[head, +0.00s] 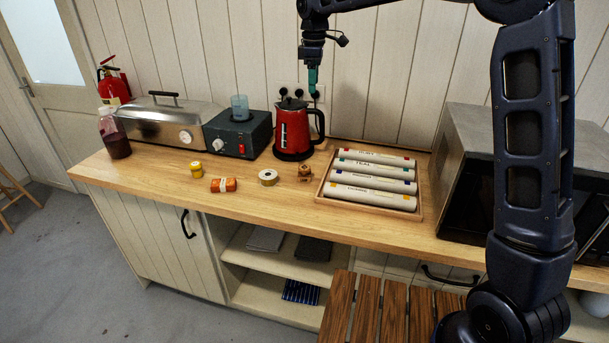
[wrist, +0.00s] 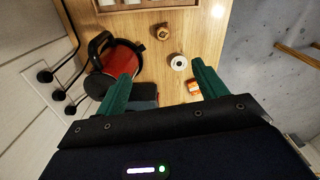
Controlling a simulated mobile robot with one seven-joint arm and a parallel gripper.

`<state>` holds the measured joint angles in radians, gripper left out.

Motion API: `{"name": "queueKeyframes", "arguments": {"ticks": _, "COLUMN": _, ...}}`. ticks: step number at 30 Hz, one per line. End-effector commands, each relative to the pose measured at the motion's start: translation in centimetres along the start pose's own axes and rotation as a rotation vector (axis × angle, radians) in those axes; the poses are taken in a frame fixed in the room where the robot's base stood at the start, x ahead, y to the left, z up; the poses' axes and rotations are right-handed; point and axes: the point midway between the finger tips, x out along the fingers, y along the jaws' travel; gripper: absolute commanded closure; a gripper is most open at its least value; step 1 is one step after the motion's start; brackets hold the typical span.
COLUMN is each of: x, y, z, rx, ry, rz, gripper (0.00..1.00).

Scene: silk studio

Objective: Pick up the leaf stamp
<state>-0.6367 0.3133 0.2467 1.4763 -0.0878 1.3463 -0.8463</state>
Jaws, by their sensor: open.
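The leaf stamp appears to be the small brown wooden block with a knob (head: 305,172) on the counter in front of the red kettle. It also shows in the wrist view as a small brown wooden piece (wrist: 162,32) near the top. Its stamp face is hidden. My gripper (head: 312,82) hangs high above the kettle, against the wall. In the wrist view its two green fingers (wrist: 160,70) are spread apart with nothing held between them. The stamp is well beyond the fingertips.
A tape roll (head: 268,177), an orange packet (head: 223,185) and a yellow jar (head: 196,169) stand left of the stamp. The red kettle (head: 292,128) is behind it. A wooden tray (head: 322,196) of labelled rolls lies right. A dark control box (head: 240,134) stands behind.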

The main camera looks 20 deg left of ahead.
Motion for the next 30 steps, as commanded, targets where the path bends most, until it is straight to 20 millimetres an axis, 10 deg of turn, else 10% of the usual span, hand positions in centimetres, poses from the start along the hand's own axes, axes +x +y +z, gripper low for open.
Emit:
{"name": "queueKeyframes", "arguments": {"ticks": 13, "x": 4.2, "y": 0.0, "z": -2.9, "rx": -0.072, "ry": -0.003, "rz": -0.021, "gripper": 0.29}}
{"name": "queueKeyframes", "arguments": {"ticks": 30, "x": 22.0, "y": -0.4, "z": -2.8, "rx": -0.071, "ry": -0.004, "rz": -0.022, "gripper": 0.29}}
